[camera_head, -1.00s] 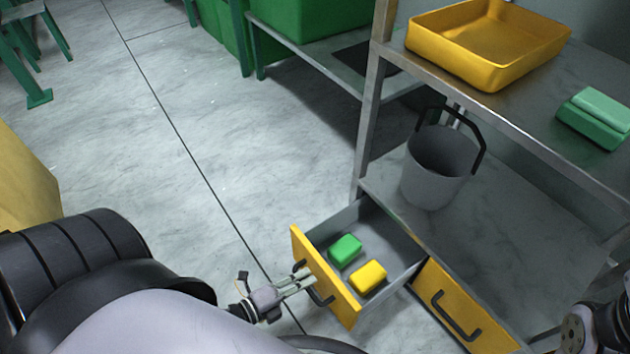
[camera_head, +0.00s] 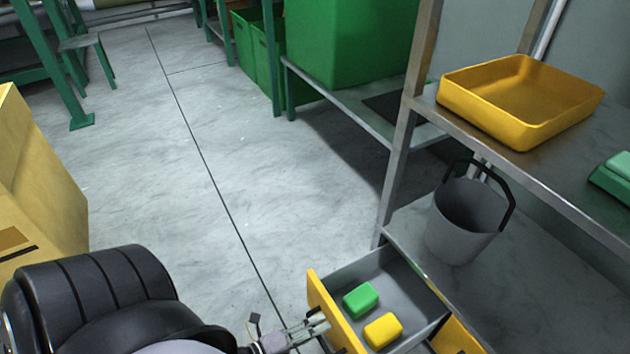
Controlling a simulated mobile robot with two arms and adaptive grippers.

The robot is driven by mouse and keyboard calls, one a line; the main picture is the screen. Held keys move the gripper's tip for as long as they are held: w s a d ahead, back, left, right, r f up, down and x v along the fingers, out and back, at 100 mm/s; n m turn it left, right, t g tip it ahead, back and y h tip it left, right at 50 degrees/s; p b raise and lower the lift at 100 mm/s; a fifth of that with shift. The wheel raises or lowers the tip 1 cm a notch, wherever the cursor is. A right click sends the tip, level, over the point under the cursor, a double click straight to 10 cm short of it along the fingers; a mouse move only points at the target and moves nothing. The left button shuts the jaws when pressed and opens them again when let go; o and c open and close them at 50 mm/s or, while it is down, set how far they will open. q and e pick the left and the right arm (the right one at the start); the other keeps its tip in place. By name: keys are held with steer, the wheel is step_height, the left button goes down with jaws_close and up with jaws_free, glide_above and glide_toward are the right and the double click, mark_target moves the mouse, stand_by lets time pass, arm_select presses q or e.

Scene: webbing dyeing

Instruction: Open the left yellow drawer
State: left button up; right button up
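The left yellow drawer (camera_head: 325,306) stands pulled out from the metal shelf unit, its yellow front facing lower left. Inside its grey tray lie a green block (camera_head: 361,300) and a yellow block (camera_head: 383,331). My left gripper (camera_head: 318,325) is at the outer side of the drawer front, by the handle, which is mostly hidden. I cannot tell whether its fingers are closed on the handle. The right yellow drawer (camera_head: 457,339) is cut by the bottom edge, and it looks shut. My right gripper is out of view.
A grey bucket (camera_head: 462,229) stands on the lower shelf. A yellow tray (camera_head: 520,137) and a green item (camera_head: 612,180) are on the upper shelf. A cardboard-coloured box (camera_head: 38,185) is at the left. The floor (camera_head: 150,190) between is clear.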

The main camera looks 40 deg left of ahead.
arm_select(q)
steer(key=v, duration=1.2)
stand_by(0.4)
